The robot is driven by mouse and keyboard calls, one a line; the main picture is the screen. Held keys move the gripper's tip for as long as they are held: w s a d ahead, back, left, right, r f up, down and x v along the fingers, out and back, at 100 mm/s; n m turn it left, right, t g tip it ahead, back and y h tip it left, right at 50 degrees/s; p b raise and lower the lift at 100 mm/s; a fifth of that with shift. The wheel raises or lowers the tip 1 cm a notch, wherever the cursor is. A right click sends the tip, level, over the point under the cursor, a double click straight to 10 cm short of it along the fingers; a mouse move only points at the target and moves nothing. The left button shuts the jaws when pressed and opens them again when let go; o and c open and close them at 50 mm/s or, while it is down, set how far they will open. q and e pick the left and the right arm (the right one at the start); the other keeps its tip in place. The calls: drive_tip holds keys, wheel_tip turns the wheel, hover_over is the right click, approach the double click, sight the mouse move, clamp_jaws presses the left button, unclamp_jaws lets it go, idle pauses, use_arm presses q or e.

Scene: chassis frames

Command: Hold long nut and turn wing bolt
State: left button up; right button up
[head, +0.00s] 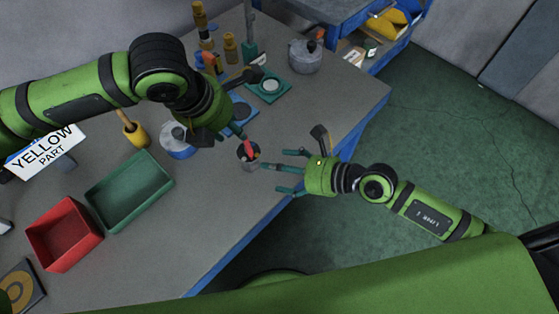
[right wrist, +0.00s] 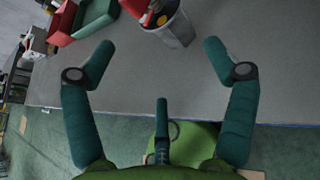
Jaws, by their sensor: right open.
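A grey long nut (head: 250,164) stands near the right edge of the grey table, with a red wing bolt (head: 248,149) at its top. In the right wrist view the nut (right wrist: 179,31) is at the top centre, partly cut off, with the red bolt (right wrist: 134,7) above it. My right gripper (head: 280,170) is open and empty, its teal fingers pointing at the nut from the right; in the wrist view a gap remains ahead of them. My left gripper (head: 243,133) is just above and left of the bolt. Its fingers are mostly hidden, and contact is unclear.
A red bin (head: 66,234) and a green bin (head: 130,190) lie to the left. A blue-based round part (head: 176,140), a blue plate (head: 240,117), a teal plate (head: 270,86) and a metal pot (head: 305,57) stand nearby. The table's blue edge (head: 240,240) runs close to the nut.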

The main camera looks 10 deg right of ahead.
sight(254, 160)
drive_tip(key=shift+w+a+r+t, duration=0.2)
drive_tip(key=shift+w+r+t, duration=0.2)
drive_tip(key=shift+w+r, duration=0.1)
drive_tip(key=x, duration=0.7)
